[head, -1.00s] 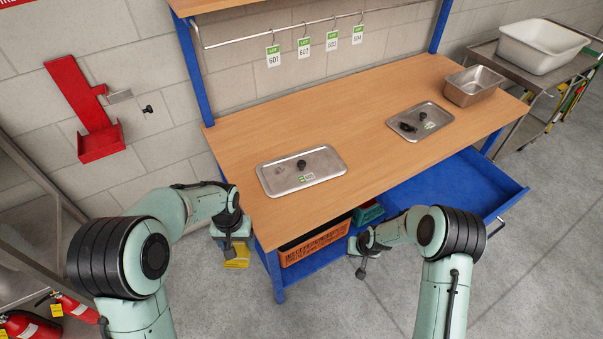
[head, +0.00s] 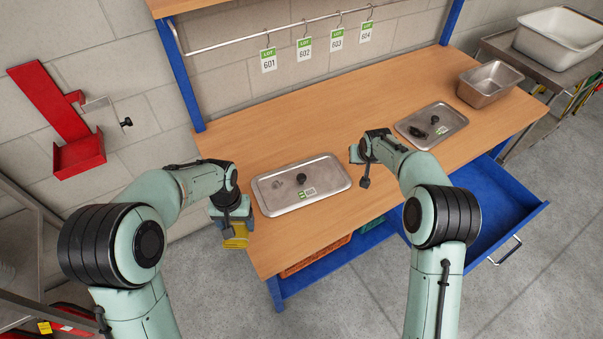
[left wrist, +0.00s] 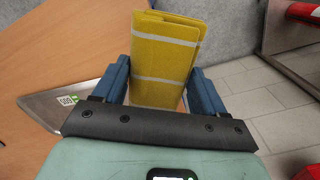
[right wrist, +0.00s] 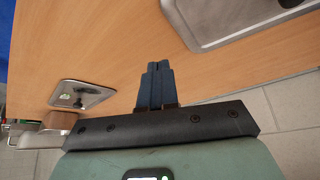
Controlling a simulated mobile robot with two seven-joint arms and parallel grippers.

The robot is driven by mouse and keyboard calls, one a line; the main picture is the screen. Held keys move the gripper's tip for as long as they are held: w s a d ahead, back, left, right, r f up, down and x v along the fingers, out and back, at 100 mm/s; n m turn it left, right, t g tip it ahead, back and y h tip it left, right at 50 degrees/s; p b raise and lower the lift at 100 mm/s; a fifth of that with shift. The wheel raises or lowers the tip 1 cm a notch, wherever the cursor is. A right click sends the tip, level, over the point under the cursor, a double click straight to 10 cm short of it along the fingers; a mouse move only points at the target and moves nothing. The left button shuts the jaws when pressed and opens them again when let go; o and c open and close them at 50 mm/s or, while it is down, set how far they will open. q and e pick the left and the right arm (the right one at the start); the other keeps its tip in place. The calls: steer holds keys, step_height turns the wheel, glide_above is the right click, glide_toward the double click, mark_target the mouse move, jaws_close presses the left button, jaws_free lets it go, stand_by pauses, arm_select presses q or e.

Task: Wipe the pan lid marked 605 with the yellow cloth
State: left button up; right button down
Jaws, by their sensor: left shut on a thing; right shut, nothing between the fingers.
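My left gripper (head: 231,213) is shut on the folded yellow cloth (head: 235,236), by the table's left edge; the cloth (left wrist: 165,60) has pale stripes in the left wrist view. A larger steel pan lid (head: 275,197) with a black knob and a green-white label lies flat just right of it. A smaller steel lid (head: 450,122) with a knob, a label and a dark item on it lies further right.
Tags 601 to 604 hang from a rail (head: 240,43) behind the table (head: 330,135). A steel pan (head: 490,84) stands at the right end. A blue drawer (head: 505,205) is open below the front edge. Bare wood lies between the lids.

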mark_target(238, 238)
arm_select(q)
steer(key=shift+s+f, duration=0.3)
steer(key=shift+s, duration=0.1)
steer(key=shift+s+f+b, duration=0.45)
steer(key=shift+f+b, duration=0.15)
steer(key=shift+f, duration=0.15)
arm_select(e)
steer(key=shift+s+f, duration=0.15)
steer(key=shift+f, duration=1.1)
steer(key=shift+s+f, duration=0.1)
steer(key=shift+f, duration=1.15)
arm_select(q)
steer(key=shift+w, duration=0.1)
steer(key=shift+s+f+b, duration=0.5)
steer(key=shift+f+b, duration=0.05)
steer(key=shift+f, duration=0.35)
arm_select(e)
steer(key=shift+f, duration=1.95)
steer(key=shift+r, duration=0.1)
arm_select(q)
steer(key=shift+w+r+p, duration=0.35)
steer(key=shift+r+p, duration=0.05)
steer(key=shift+r, duration=0.25)
steer(key=shift+w+r+p, duration=0.35)
steer(key=shift+r+p, duration=0.05)
steer(key=shift+r, duration=0.25)
arm_select(e)
steer(key=shift+w+r, duration=0.1)
steer(key=shift+r, duration=2.85)
